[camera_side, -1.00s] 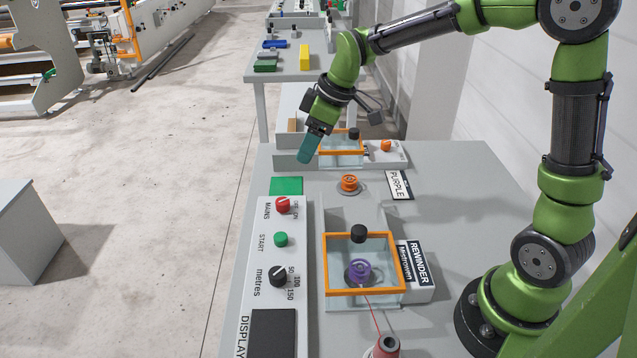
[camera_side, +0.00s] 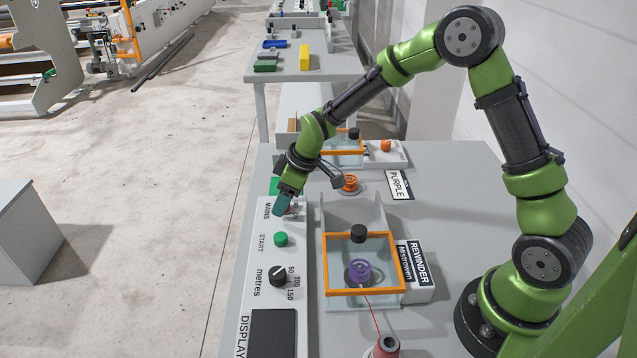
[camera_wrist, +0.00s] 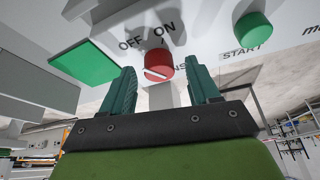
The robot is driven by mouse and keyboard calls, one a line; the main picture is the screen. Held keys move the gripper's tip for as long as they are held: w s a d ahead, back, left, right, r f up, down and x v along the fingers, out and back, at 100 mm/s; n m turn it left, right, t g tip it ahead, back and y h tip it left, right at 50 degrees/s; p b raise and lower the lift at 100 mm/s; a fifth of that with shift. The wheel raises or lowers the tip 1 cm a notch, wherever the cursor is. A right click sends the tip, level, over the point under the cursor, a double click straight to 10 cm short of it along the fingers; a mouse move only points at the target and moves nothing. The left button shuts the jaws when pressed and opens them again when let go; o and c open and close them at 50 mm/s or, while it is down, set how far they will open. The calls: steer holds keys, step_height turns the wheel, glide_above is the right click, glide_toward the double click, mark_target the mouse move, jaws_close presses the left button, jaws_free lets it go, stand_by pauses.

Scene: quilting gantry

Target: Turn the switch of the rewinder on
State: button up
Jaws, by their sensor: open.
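The red MAINS switch (camera_wrist: 159,66) shows in the wrist view between the tips of my two teal fingers, with a white line on its face and OFF and ON printed above it. My gripper (camera_wrist: 163,88) is open, one finger on each side of the switch; I cannot tell whether either touches it. In the side view my gripper (camera_side: 281,207) is at the far end of the control panel (camera_side: 258,290) and hides most of the red switch. The rewinder (camera_side: 404,283) stands right of the panel, with an orange-framed clear cover over a purple bobbin (camera_side: 360,272).
The green START button (camera_side: 281,240) and black metres knob (camera_side: 278,275) sit nearer on the panel, with a dark display (camera_side: 273,333) below. A green square (camera_wrist: 84,62) lies beside the switch. An orange bobbin (camera_side: 349,183) and red thread cone (camera_side: 385,347) stand on the table.

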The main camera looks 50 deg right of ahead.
steer(key=c, duration=1)
steer(key=shift+c, duration=0.2)
steer(key=m, duration=0.2)
steer(key=m+h, duration=0.1)
steer(key=m, duration=0.1)
steer(key=m+h, duration=0.1)
steer(key=m, duration=0.1)
steer(key=shift+a+t, duration=0.25)
steer(key=shift+t, duration=0.15)
steer(key=m+h, duration=0.1)
steer(key=m, duration=0.2)
steer(key=m+h, duration=0.1)
steer(key=m, duration=0.1)
steer(key=shift+m+g, duration=0.3)
steer(key=shift+m, duration=0.1)
steer(key=shift+h, duration=0.3)
steer(key=o, duration=1)
steer(key=shift+o, duration=0.2)
